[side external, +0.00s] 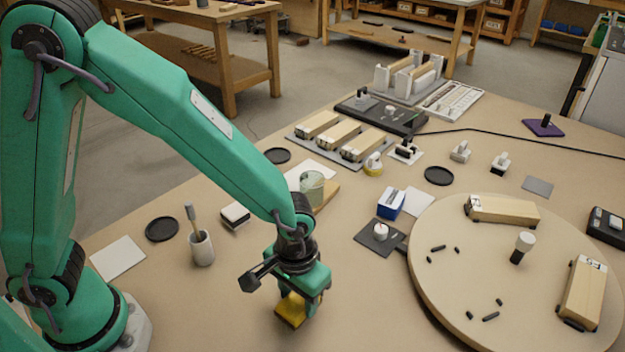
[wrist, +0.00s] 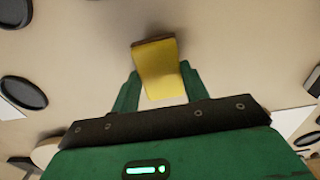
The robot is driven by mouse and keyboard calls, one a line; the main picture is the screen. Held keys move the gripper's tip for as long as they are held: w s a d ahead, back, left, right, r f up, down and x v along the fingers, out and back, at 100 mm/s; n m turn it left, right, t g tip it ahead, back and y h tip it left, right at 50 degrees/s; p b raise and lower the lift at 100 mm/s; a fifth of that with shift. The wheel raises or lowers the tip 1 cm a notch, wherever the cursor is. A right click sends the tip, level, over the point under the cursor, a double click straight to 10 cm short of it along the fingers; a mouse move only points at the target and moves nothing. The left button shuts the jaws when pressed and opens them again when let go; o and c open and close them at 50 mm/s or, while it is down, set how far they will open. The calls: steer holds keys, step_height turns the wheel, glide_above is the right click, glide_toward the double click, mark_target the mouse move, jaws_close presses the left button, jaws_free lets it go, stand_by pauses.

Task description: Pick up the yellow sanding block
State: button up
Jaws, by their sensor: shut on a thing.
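The yellow sanding block (side external: 291,309) is under my gripper (side external: 303,300) near the front of the bench. It has a yellow face and a darker brown edge. In the wrist view the yellow block (wrist: 158,66) sits between the two green fingers of my gripper (wrist: 160,92), which are shut on its sides. The block looks slightly tilted in the side view. I cannot tell whether it touches the bench top. Part of it is hidden behind the gripper in the side view.
A round wooden board (side external: 440,290) with wooden blocks and small black pieces is to the right. A white cup with a brush (side external: 202,248) stands to the left. A dark square pad (side external: 366,241) lies behind right. Bare bench surrounds the gripper.

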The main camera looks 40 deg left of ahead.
step_height(320, 180, up, 2)
steer(key=shift+r, duration=0.15)
steer(key=s+d+r, duration=0.4)
steer(key=s+r, duration=0.3)
steer(key=s, duration=0.3)
steer(key=shift+s+d, duration=0.25)
steer(key=shift+s, duration=0.15)
